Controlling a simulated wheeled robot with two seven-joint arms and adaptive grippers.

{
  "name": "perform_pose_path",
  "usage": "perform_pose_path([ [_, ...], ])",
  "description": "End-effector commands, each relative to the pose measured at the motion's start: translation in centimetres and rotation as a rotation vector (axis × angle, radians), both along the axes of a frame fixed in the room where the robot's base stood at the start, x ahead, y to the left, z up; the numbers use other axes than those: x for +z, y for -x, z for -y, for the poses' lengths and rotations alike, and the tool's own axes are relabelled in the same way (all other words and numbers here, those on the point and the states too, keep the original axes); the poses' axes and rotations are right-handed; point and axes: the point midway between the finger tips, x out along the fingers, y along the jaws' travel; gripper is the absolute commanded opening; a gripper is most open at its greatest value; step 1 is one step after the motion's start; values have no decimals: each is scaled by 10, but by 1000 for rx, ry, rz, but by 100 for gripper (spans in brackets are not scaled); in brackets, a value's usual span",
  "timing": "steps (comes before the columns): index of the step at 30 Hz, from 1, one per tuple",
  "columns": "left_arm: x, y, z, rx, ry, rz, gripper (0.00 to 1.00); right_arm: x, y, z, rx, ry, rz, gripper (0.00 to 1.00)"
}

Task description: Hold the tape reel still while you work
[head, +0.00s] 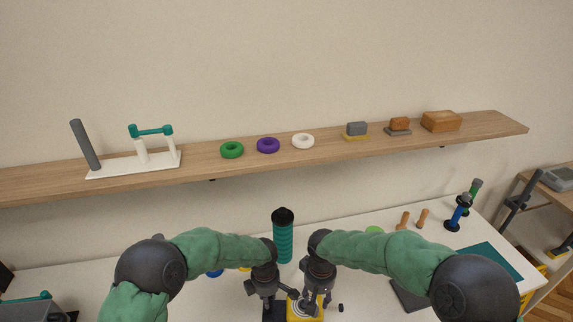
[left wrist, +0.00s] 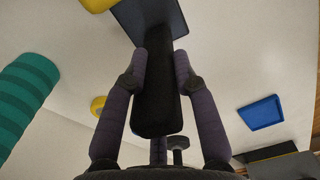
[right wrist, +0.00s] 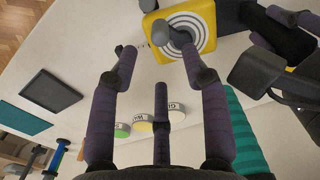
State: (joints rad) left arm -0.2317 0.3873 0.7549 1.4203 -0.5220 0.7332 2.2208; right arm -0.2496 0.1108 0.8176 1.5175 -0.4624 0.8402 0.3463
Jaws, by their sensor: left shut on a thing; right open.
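The tape reel (right wrist: 208,20) has a square yellow case with pale rings on its face and a grey crank knob (right wrist: 170,34). In the head view its yellow case (head: 296,316) shows at the bottom edge, partly hidden by my right gripper. My left gripper (left wrist: 160,72) is shut on a black handle (left wrist: 158,112), which joins a dark plate beside the reel. My right gripper (right wrist: 158,60) is open, with its fingertips close to the crank knob and nothing between them. I cannot tell whether a finger touches the knob.
A teal cylinder (head: 283,240) stands behind my grippers. Several labelled discs (right wrist: 142,122) and a dark pad (right wrist: 51,91) lie on the white table. A blue tray (left wrist: 261,112) lies nearby. A wooden shelf (head: 205,163) with rings and blocks runs along the wall.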

Motion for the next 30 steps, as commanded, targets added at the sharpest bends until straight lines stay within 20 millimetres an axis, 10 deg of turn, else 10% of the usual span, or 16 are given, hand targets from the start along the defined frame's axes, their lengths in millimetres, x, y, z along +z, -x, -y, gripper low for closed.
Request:
perform_pose_path([
  [30, -1, 0, 0, 0, 0, 0, 0, -80, 0, 0, -3, 0, -1, 47],
])
